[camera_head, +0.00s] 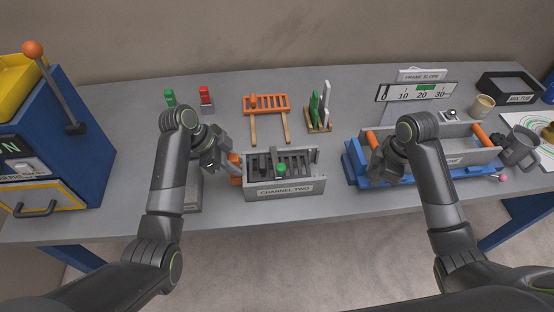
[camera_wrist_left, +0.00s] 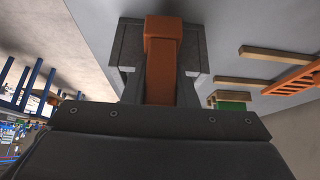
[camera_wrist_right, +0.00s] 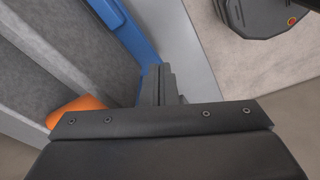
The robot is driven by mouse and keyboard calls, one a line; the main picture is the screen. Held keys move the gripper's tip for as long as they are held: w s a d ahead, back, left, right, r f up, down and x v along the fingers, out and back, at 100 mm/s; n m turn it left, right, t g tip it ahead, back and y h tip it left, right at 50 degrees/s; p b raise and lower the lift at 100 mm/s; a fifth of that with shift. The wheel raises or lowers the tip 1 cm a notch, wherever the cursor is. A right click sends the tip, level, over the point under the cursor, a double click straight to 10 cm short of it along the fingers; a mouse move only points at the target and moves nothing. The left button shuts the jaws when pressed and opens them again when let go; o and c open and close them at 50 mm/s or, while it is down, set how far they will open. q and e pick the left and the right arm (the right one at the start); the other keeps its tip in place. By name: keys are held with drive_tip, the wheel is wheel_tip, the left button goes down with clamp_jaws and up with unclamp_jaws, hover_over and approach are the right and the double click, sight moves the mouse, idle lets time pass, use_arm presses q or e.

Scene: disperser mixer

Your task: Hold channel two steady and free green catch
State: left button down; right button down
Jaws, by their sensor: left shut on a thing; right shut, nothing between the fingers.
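The grey box labelled CHANNEL TWO (camera_head: 284,190) stands near the front middle of the table, with dark slats inside. The green catch (camera_head: 281,168) is a small green knob on top of it. An orange handle (camera_head: 235,170) sticks out at its left end. My left gripper (camera_head: 226,164) is shut on this handle, which also shows between the fingers in the left wrist view (camera_wrist_left: 162,60). My right gripper (camera_head: 378,172) is shut and empty, over the left part of the blue-based trough (camera_head: 400,178). In the right wrist view its fingers (camera_wrist_right: 160,85) are together.
An orange rack (camera_head: 266,103), green and red pegs (camera_head: 206,95) and a wooden stand with green and white rods (camera_head: 319,125) are behind the box. A blue machine (camera_head: 70,130) stands left. Table between box and trough is clear.

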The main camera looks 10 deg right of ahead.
drive_tip(key=w+a+r+t+y, duration=0.1)
drive_tip(key=w+a+r+y, duration=0.15)
drive_tip(key=a, duration=0.45)
drive_tip(key=w+a+r+t+y, duration=0.1)
drive_tip(key=a+r, duration=0.2)
drive_tip(key=a, duration=0.4)
wheel_tip(320, 180, up, 6)
drive_tip(key=y, duration=0.3)
hover_over(278, 165)
drive_tip(key=s+d, duration=0.1)
drive_tip(key=d, duration=0.1)
drive_tip(key=shift+s+d+r+t, duration=0.1)
drive_tip(key=shift+s+d+t, duration=0.05)
drive_tip(key=shift+t, duration=0.25)
drive_tip(key=x, duration=0.9)
drive_tip(key=shift+f, duration=0.35)
drive_tip(key=shift+s+d+f, duration=0.2)
drive_tip(key=shift+s+d, duration=0.05)
drive_tip(key=shift+d, duration=0.35)
drive_tip(key=shift+s+d+f, duration=0.25)
drive_tip(key=shift+d, duration=0.35)
drive_tip(key=shift+s+d, duration=0.2)
drive_tip(key=shift+d, duration=0.15)
drive_tip(key=shift+d, duration=0.1)
